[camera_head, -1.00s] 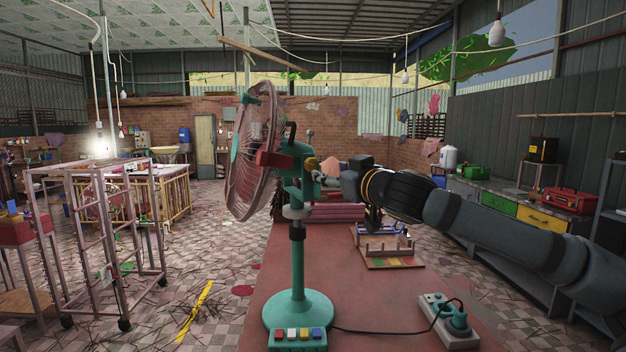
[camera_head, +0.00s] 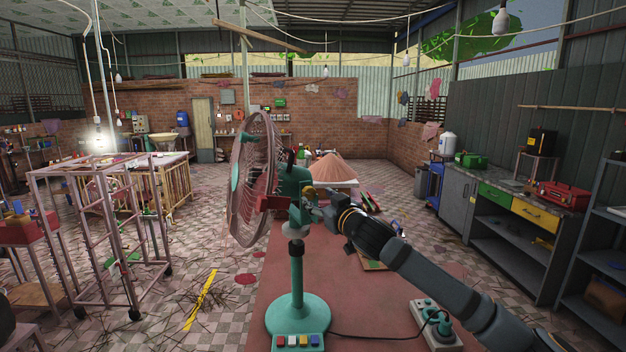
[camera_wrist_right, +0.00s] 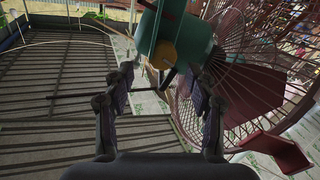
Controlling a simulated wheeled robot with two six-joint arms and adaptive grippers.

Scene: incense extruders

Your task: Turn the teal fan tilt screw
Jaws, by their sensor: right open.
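The teal fan (camera_head: 297,312) stands upright on the reddish table, its wire cage (camera_head: 248,190) facing left. A small yellow-brass round screw (camera_head: 309,191) sits at the side of the fan's teal head. In the right wrist view the screw (camera_wrist_right: 163,54) shows as a yellow disc with a dark bar beside it. My right gripper (camera_head: 318,207) is at the right of the fan head. In its wrist view the open fingers (camera_wrist_right: 160,76) lie either side of the screw's lower area; whether they touch it I cannot tell. My left gripper is out of view.
A power strip (camera_head: 436,325) with a plugged cable lies at the table's front right. The table (camera_head: 370,300) is clear in front of my arm. A cone-shaped brown heap (camera_head: 335,168) stands behind the fan. A metal rack (camera_head: 110,235) stands on the floor at left.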

